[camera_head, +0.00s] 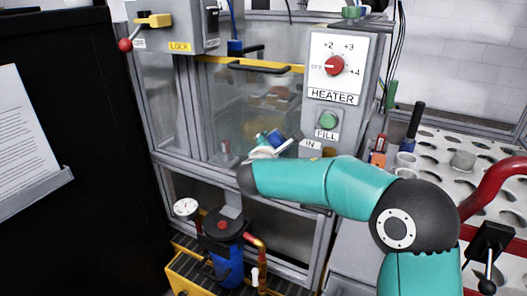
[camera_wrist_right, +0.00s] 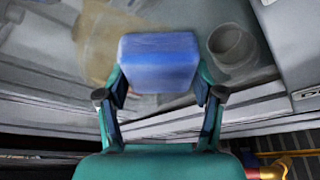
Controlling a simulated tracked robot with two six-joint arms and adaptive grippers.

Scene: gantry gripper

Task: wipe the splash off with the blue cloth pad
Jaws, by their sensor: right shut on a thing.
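The blue cloth pad (camera_wrist_right: 158,62) is held between the fingertips of my right gripper (camera_wrist_right: 160,82) in the right wrist view. In the head view the pad (camera_head: 275,138) shows as a small blue patch beside my right gripper (camera_head: 267,141), in front of the cabinet window. A tan-brown smear (camera_wrist_right: 100,42), which looks like the splash, lies left of and behind the pad, partly hidden by it. I cannot tell whether the pad touches the surface. My left gripper is not in view.
A grey round cup (camera_wrist_right: 232,46) stands right of the pad. The heater panel (camera_head: 335,66) is right of the window, and a yellow bar (camera_head: 250,65) crosses above. A blue pump (camera_head: 227,262) and gauge (camera_head: 186,208) sit below. A perforated rack (camera_head: 462,160) is at right.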

